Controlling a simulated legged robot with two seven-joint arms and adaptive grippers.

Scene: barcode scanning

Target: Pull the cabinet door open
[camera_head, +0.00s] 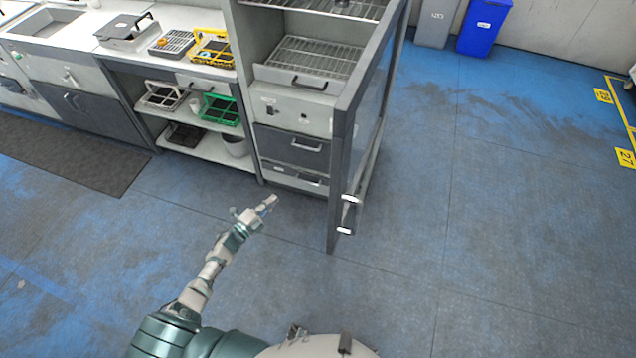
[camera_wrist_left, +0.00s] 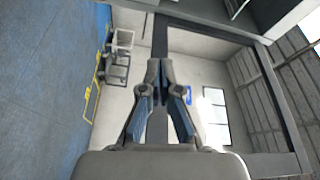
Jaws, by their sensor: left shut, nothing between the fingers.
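The cabinet (camera_head: 300,110) stands at the top middle of the head view, with wire shelves above and drawers below. Its glass-panelled door (camera_head: 340,170) is swung wide open toward me, hinged on the cabinet's right side. The door handle (camera_head: 348,214) sits near the door's free edge. My left gripper (camera_head: 269,202) is shut and empty in front of the drawers, left of the door and apart from it. In the left wrist view the gripper (camera_wrist_left: 158,68) shows its fingertips together, with a dark frame behind them. My right gripper is not in view.
A counter (camera_head: 165,15) with racks and a sink runs to the left of the cabinet. A green basket (camera_head: 220,110) sits on a shelf below. Blue (camera_head: 484,27) and grey (camera_head: 436,22) bins stand at the back. The floor right of the door is clear.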

